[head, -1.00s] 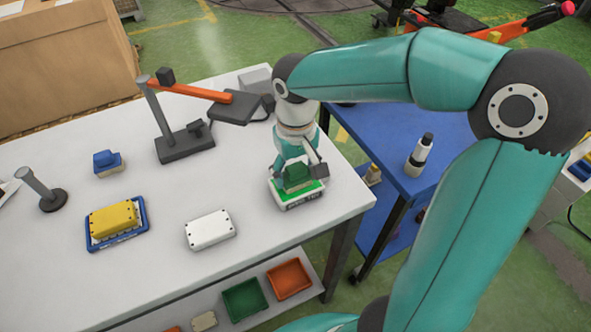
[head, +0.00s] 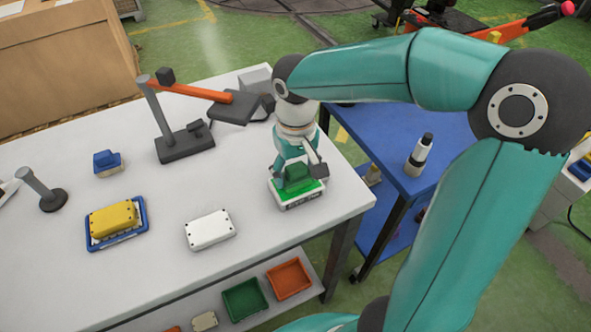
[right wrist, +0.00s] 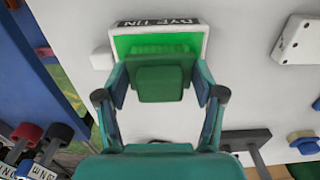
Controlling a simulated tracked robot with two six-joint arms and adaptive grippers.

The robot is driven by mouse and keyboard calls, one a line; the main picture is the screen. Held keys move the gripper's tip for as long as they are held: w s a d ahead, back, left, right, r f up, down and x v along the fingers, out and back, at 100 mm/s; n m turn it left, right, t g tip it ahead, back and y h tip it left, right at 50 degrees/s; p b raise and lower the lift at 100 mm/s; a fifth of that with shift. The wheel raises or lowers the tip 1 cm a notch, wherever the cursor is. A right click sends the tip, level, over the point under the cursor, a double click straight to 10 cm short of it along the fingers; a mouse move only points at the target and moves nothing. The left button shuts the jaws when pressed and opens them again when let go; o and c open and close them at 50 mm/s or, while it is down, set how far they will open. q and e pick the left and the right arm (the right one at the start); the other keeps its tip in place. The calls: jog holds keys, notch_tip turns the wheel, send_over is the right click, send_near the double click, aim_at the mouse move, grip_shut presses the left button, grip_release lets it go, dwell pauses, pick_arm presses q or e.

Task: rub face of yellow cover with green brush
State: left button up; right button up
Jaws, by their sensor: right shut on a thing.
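The yellow cover (head: 115,217) lies in a blue tray (head: 91,243) at the left front of the white table. The green brush (head: 297,173) is at the table's right end, on or just over a white-edged holder (head: 301,203) with a green top. My right gripper (head: 299,168) points down and is shut on the green brush. In the right wrist view the brush's green block (right wrist: 160,82) sits between the two fingers of my right gripper (right wrist: 160,88). I cannot tell whether the brush touches the holder. My left gripper is not in view.
A white cover (head: 210,229) lies between the holder and the yellow cover. A blue brush (head: 107,161) stands behind the yellow cover. A dark stand with an orange arm (head: 187,90) rises at the back. A grey post (head: 42,189) stands at left. A blue cart (head: 400,150) adjoins the table.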

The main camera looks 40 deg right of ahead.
aim_at(296, 167)
jog(key=shift+r+p, duration=2.9)
jog(key=shift+r, duration=0.6)
jog(key=shift+f, duration=0.1)
